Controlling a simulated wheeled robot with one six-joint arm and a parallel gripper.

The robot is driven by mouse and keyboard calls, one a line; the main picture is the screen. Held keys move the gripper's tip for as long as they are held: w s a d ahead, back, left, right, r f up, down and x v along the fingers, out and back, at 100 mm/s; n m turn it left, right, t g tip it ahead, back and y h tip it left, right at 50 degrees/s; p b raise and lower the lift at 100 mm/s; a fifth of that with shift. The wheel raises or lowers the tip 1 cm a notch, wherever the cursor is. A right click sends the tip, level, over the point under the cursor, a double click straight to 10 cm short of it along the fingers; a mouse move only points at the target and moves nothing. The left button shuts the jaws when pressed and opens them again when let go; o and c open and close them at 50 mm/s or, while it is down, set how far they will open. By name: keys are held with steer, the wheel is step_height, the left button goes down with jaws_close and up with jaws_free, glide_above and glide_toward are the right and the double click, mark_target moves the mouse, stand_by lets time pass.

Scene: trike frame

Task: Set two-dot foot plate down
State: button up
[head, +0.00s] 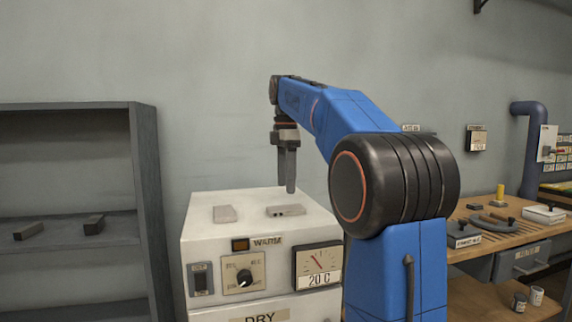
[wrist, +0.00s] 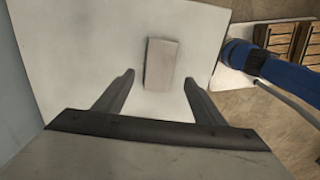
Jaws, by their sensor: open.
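My gripper (head: 290,189) points down above the top of the white dryer cabinet (head: 205,232). It is open and empty. A pale grey plate (head: 289,210) lies flat on the cabinet top just below the fingertips, with small dark marks near its end, too small to count. A second pale plate (head: 225,214) lies to its left. In the wrist view one plain pale plate (wrist: 161,63) lies on the white top, between and just beyond the spread fingertips of my gripper (wrist: 158,77). No dots show on it there.
A dark shelf (head: 66,215) at left holds two dark blocks (head: 29,231) (head: 94,224). A wooden workbench (head: 480,238) at right carries several parts and tools. The cabinet front has a knob (head: 244,278) and a 20 C gauge (head: 317,264).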

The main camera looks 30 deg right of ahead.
steer(key=shift+r, duration=2.7)
